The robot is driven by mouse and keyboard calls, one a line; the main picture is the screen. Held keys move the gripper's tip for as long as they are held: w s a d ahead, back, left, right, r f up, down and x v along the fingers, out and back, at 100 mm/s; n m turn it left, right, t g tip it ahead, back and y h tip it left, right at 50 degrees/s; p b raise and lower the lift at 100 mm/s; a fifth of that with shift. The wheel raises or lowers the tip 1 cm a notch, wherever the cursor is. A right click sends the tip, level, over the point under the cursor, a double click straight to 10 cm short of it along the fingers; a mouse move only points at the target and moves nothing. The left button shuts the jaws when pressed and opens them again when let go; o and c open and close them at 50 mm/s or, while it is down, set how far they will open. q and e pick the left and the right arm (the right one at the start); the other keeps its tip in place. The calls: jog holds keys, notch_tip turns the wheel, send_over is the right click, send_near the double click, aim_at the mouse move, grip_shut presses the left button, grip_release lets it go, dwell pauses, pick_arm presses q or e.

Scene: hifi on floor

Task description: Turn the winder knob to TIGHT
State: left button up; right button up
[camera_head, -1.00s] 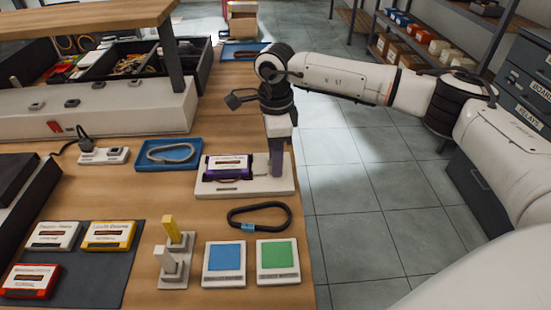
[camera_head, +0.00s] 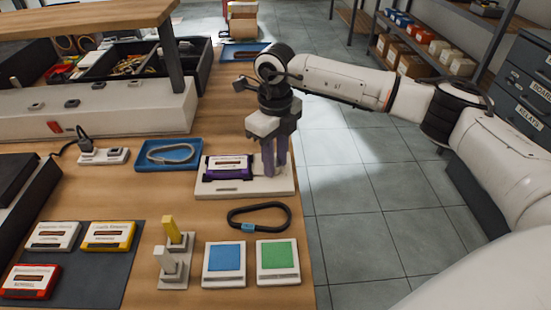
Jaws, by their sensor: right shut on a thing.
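The winder (camera_head: 287,184) is a white base plate near the right edge of the wooden bench. A purple cassette (camera_head: 229,166) with a white label lies on its left part. My right gripper (camera_head: 275,172) points down at the right end of the base. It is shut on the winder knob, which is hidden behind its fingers. Any TIGHT mark and the knob's angle cannot be made out. My left gripper is not in view.
A black looped cord (camera_head: 259,208) lies just in front of the winder, with a blue pad (camera_head: 224,263) and a green pad (camera_head: 277,260) nearer. A blue tray (camera_head: 168,163) stands to the left. A mat (camera_head: 97,285) carries several cassettes. Open floor lies to the right.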

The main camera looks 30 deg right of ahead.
jog(key=shift+r+m, duration=0.1)
jog(key=shift+m, duration=0.5)
jog(key=o, duration=1.1)
jog(key=shift+c, duration=0.2)
notch_tip(320, 180, up, 10)
jog(key=shift+b, duration=0.4)
